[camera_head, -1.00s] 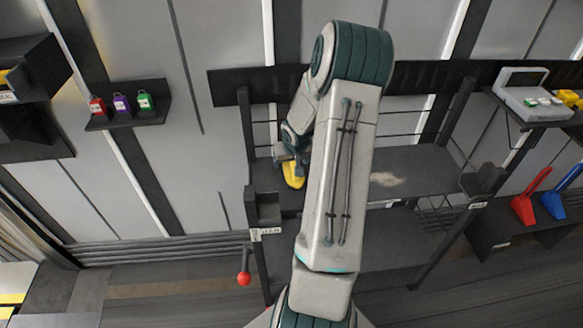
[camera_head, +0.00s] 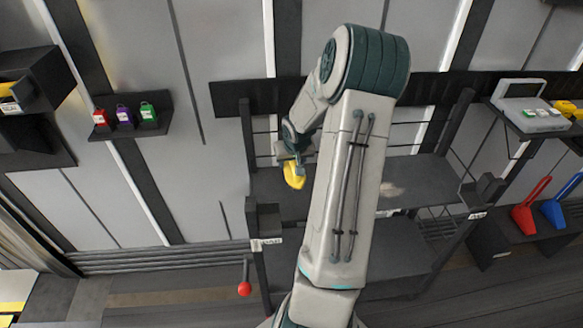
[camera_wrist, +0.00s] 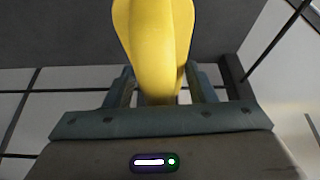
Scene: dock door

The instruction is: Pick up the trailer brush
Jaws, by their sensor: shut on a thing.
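A yellow object (camera_head: 294,176), which I take to be the trailer brush, hangs from my gripper (camera_head: 293,157) above the left part of the dark shelf (camera_head: 420,182). In the wrist view the yellow body (camera_wrist: 155,40) fills the top middle, and its narrow lower part sits between my gripper's two fingers (camera_wrist: 160,88). The fingers are shut on it. Only yellow shows; any bristles are hidden or out of view. My arm covers the middle of the shelf in the head view.
A dark holder (camera_head: 264,220) stands at the shelf's front left, with a red-ended lever (camera_head: 245,288) below it. Small padlocks (camera_head: 124,115) sit on a wall ledge at left. Red (camera_head: 530,206) and blue (camera_head: 560,203) scoop-like tools stand at right. A pale patch (camera_head: 392,190) marks the shelf.

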